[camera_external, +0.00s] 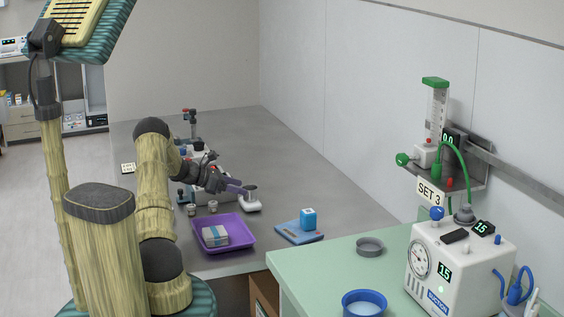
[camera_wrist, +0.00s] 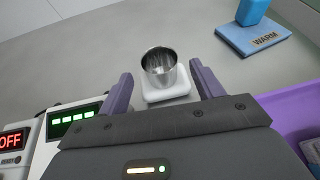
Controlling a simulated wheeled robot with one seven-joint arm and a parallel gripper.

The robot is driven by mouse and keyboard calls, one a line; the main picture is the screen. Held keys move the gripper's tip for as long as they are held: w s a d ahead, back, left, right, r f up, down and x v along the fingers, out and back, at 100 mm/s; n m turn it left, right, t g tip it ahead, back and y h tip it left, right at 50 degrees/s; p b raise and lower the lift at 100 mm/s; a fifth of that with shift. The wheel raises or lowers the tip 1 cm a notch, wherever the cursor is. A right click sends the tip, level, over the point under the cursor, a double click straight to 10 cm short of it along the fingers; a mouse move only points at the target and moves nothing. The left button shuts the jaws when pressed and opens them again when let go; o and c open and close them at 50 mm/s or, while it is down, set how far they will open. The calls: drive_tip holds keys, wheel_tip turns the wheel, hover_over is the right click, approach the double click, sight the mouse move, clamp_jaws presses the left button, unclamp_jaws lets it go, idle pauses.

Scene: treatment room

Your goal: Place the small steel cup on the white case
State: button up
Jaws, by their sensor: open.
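The small steel cup (camera_wrist: 160,64) stands upright on the white case (camera_wrist: 152,96) in the wrist view, with its open mouth facing up. The white case also shows in the external view (camera_external: 251,206), on the grey counter, with the cup (camera_external: 251,188) above it, small and dark. My gripper (camera_external: 238,190) is open. In the wrist view its purple fingers lie left and right of the cup, with a visible gap on each side. The front lower part of the case is hidden behind my gripper body.
A purple tray (camera_external: 245,221) with a bundle inside and a blue WARM pad (camera_external: 288,234) bearing a blue cube (camera_external: 309,218) lie nearby. Devices with lit displays (camera_wrist: 75,121) stand left in the wrist view. The counter (camera_external: 300,175) behind the case is clear.

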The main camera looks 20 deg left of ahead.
drive_tip(key=v, duration=0.4)
drive_tip(key=shift+s+a+r, duration=0.1)
drive_tip(key=shift+s+a, duration=0.1)
drive_tip(key=shift+a, duration=0.05)
drive_tip(key=shift+d, duration=0.1)
idle(0.3)
